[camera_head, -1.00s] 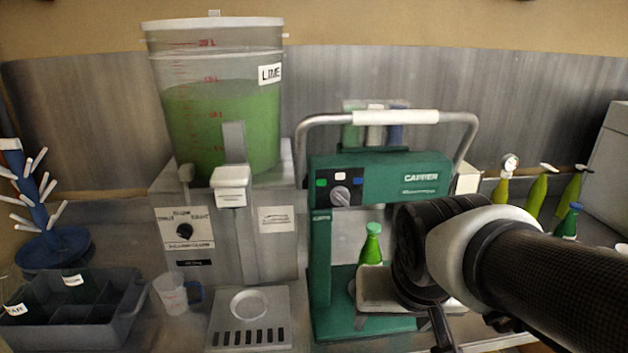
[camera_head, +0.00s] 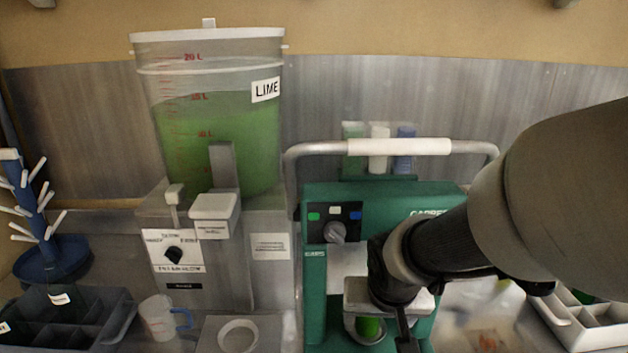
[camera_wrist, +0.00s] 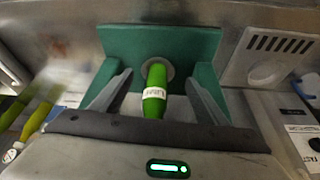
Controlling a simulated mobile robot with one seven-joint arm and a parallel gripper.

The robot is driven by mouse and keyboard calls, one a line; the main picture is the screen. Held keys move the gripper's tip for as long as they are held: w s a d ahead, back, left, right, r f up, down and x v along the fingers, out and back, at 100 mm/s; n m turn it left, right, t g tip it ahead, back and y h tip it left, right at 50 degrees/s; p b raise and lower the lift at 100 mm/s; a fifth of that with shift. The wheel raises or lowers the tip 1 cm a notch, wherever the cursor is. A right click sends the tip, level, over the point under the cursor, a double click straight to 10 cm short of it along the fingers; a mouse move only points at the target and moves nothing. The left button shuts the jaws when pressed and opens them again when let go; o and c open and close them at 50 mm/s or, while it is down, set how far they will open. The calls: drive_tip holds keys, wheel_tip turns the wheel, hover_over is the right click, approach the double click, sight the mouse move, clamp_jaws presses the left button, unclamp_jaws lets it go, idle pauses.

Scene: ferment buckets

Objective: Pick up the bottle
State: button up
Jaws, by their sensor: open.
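The green bottle (camera_wrist: 155,92) with a white label shows in the wrist view, at the green capper machine's base plate (camera_wrist: 200,42). It lies between the two spread fingers of my gripper (camera_wrist: 160,76), with a gap on each side. My gripper is open and holds nothing. In the head view, only a small green part of the bottle (camera_head: 370,328) shows below my gripper (camera_head: 385,312). The rest of the bottle is hidden by my gripper and the frame edge. My gripper is in front of the green capper (camera_head: 313,270), below its control panel.
A light crate (camera_head: 598,335) is at the lower right. The capper's handle (camera_head: 400,147) arches above.

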drive_tip(key=w+d+f, duration=0.1)
drive_tip(key=w+f, duration=0.3)
drive_tip(key=w, duration=0.4)
drive_tip(key=shift+w+f+b, duration=0.15)
drive_tip(key=shift+f+b, duration=0.2)
drive_tip(key=shift+b, duration=0.1)
drive_tip(key=c, duration=1.6)
drive_tip(key=shift+r, duration=0.1)
